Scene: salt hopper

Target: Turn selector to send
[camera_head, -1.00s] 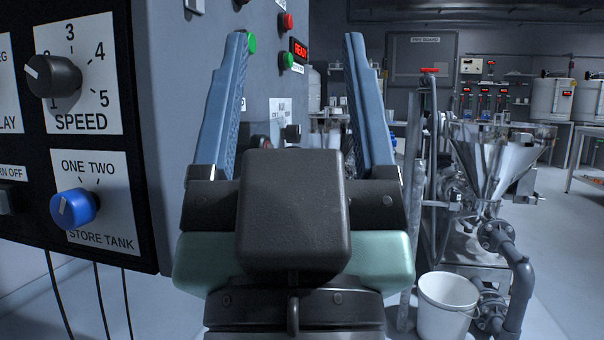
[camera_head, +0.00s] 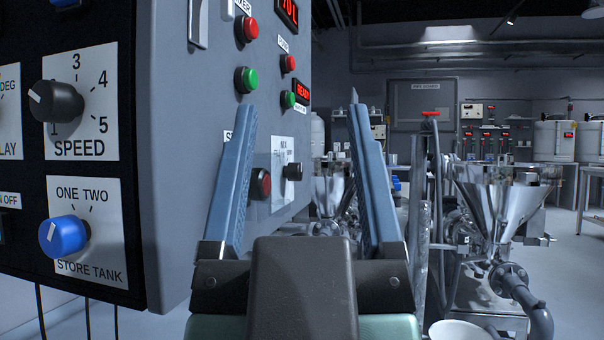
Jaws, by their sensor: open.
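A small black knob (camera_head: 292,171) stands out from a white label (camera_head: 279,181) on the side face of the grey cabinet. It may be the selector; the label is seen at a slant and its words cannot be read, so its setting is unclear. My gripper (camera_head: 302,108) is open and empty, its two blue fingers pointing forward and up. In the picture the knob shows between the fingers, beyond them and apart. The left finger overlaps part of the cabinet face and hides some lettering there.
The front panel at left has a black SPEED knob (camera_head: 57,102) and a blue STORE TANK knob (camera_head: 64,236). Red (camera_head: 247,29) and green (camera_head: 247,80) buttons sit above, a red button (camera_head: 261,184) beside the label. A steel hopper (camera_head: 505,200) and white bucket (camera_head: 465,332) stand right.

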